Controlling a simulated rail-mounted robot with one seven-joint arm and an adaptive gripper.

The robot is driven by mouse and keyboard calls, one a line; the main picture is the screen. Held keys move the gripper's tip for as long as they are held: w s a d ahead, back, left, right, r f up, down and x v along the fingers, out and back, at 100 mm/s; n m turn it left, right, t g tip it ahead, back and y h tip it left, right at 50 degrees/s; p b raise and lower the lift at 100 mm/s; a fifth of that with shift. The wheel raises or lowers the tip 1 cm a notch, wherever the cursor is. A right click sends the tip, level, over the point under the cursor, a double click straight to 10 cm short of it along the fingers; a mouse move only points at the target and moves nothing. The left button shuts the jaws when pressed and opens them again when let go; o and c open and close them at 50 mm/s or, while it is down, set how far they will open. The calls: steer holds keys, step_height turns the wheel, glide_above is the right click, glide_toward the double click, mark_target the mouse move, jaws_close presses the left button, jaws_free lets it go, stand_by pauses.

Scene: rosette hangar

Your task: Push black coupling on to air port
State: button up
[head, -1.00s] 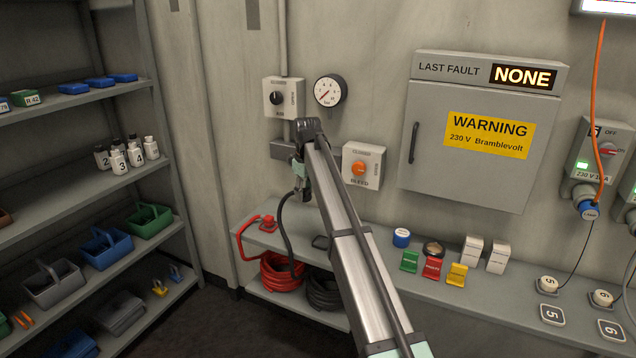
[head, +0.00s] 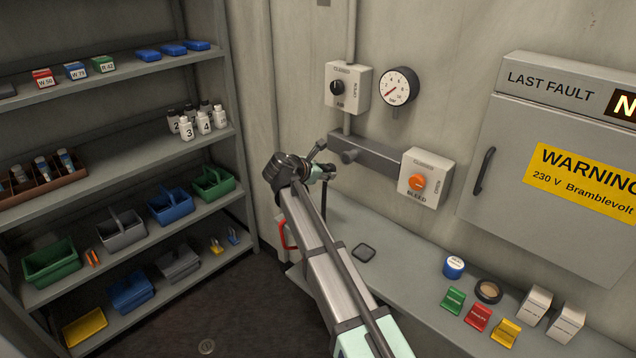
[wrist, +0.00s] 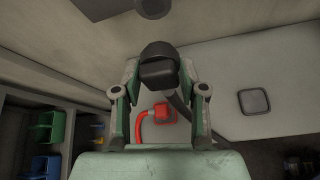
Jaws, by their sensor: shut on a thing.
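My gripper (wrist: 158,72) is shut on the black coupling (wrist: 158,66), its two fingers on either side of it, in the wrist view. A black hose (wrist: 183,105) trails from the coupling. In the head view my gripper (head: 322,172) is small, left of the grey air manifold and partly hidden by my arm. The air port looks to be the round grey stub (head: 348,157) on the manifold's front. A round grey end (wrist: 153,6) at the top edge of the wrist view may be that port. The coupling is apart from it.
The bleed switch box (head: 424,178) and pressure gauge (head: 398,87) are on the wall to the right. A red coupling (wrist: 162,112) with red hose lies on the bench below. A dark square pad (head: 364,253) lies on the bench (head: 400,270). Shelves stand at left.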

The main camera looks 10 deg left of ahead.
mark_target(333, 164)
steer(key=shift+s+a+t, duration=0.1)
steer(key=shift+a+t, duration=0.05)
steer(key=shift+t, duration=0.55)
steer(key=shift+h, duration=0.3)
steer(key=shift+w+d+b, duration=0.1)
steer(key=shift+w+d, duration=0.45)
steer(key=shift+w, duration=0.25)
steer(key=shift+w+d+b, duration=0.15)
steer(key=shift+w+d, duration=0.35)
steer(key=shift+w, duration=0.25)
steer(key=shift+w+d+b, duration=0.1)
steer(key=shift+w+d, duration=0.45)
steer(key=shift+w, duration=0.25)
steer(key=shift+r+p, duration=0.1)
steer(key=shift+p, duration=0.55)
stand_by(0.4)
steer(key=shift+w+d, duration=0.35)
steer(key=shift+w, duration=0.1)
stand_by(0.6)
